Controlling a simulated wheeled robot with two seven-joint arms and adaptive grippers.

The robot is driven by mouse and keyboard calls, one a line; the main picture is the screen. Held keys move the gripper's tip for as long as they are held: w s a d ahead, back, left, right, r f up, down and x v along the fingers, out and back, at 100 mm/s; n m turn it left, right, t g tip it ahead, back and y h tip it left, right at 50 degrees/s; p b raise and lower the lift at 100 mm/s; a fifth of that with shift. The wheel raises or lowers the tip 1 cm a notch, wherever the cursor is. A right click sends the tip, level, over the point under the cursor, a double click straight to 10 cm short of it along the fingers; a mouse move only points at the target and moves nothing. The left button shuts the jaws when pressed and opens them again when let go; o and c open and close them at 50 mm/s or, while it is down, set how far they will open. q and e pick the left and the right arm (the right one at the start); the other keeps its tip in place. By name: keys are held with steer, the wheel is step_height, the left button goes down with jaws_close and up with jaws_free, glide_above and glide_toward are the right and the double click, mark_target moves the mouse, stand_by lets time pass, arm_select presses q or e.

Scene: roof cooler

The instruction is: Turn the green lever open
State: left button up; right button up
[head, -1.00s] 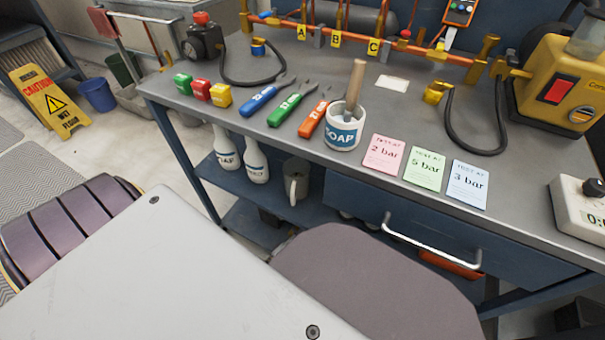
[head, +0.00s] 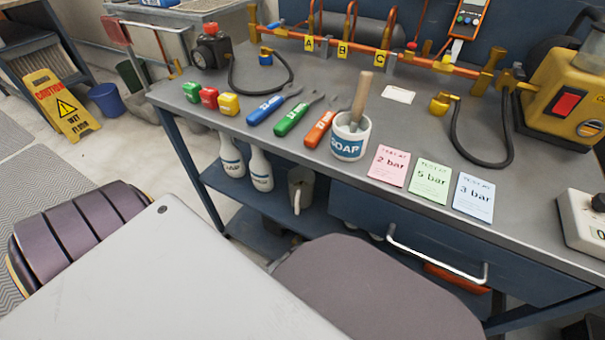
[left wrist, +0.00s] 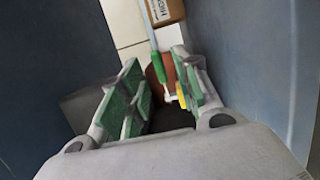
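A small green handle-like piece (left wrist: 166,72) shows in the left wrist view, beyond and between the fingers of my left gripper (left wrist: 162,100). It could be the green lever, but I cannot tell for sure. A yellow piece (left wrist: 182,97) and a rounded orange-brown piece (left wrist: 155,75) are close to it by the right finger. My left gripper has green pads; its fingers are apart, and I see nothing clamped between them. Neither gripper shows in the head view.
A brown box (left wrist: 168,10) and blue panels (left wrist: 255,60) surround the left gripper.

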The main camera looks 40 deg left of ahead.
arm_select(q)
steer(key=shift+s+a, duration=0.15)
steer(key=shift+s, duration=0.6)
steer(key=shift+s+a, duration=0.1)
steer(key=shift+s, duration=0.65)
steer(key=shift+w+r, duration=0.1)
steer(key=shift+w, duration=0.05)
steer(key=c, duration=0.6)
steer(key=m+g+p, duration=0.1)
steer(key=w+d+m+p, duration=0.1)
steer(key=m, duration=0.1)
steer(key=shift+w+r+g+h, duration=0.1)
steer(key=shift+r+g+h, duration=0.3)
jaws_close()
step_height(320, 180, up, 10)
steer(key=w+m+g+y+p, duration=0.1)
steer(key=m+g+y+p, duration=0.1)
steer(key=m+g+p, duration=0.6)
steer(key=shift+w+d+m, duration=0.3)
steer(key=shift+d+m, duration=0.15)
steer(key=shift+m, duration=3.15)
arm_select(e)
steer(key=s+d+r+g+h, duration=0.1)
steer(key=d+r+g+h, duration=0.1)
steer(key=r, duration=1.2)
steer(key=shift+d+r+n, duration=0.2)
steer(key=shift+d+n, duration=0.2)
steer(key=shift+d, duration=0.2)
